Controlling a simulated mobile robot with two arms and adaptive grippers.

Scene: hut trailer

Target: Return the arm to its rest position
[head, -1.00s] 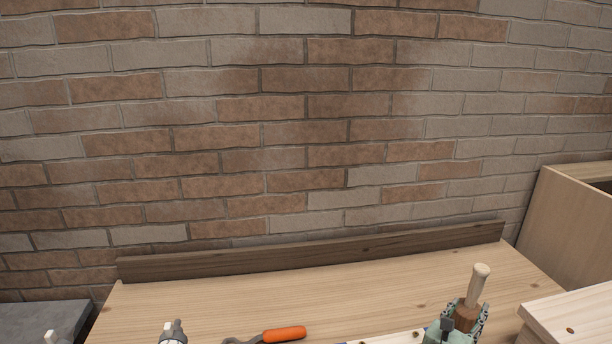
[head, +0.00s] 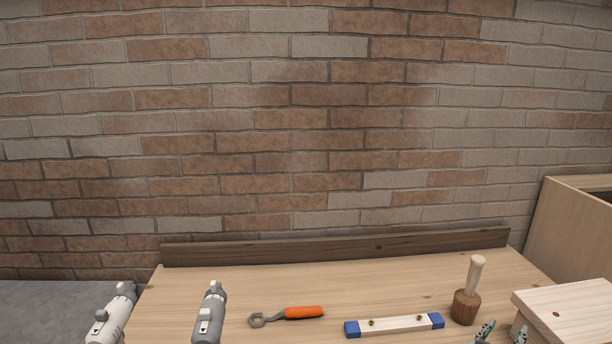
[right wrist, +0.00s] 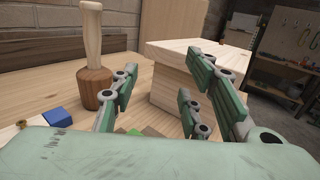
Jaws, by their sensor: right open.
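My right gripper (head: 503,333) shows at the bottom right of the head view, only its green fingertips in the picture. In the right wrist view its fingers (right wrist: 160,78) are spread and nothing is between them. The gripper is in front of the mallet (head: 466,306), which stands upright on its brown head with its pale handle up. In the right wrist view the mallet (right wrist: 94,85) is left of the fingers, and they are apart from it. My left gripper is not in view.
A blue-ended wooden bar (head: 394,325) and an orange-handled wrench (head: 290,315) lie on the wooden bench (head: 380,280). Two grey-and-white devices (head: 209,316) are at the left. A pale wooden block (head: 570,305) stands close at right. The brick wall closes off the back.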

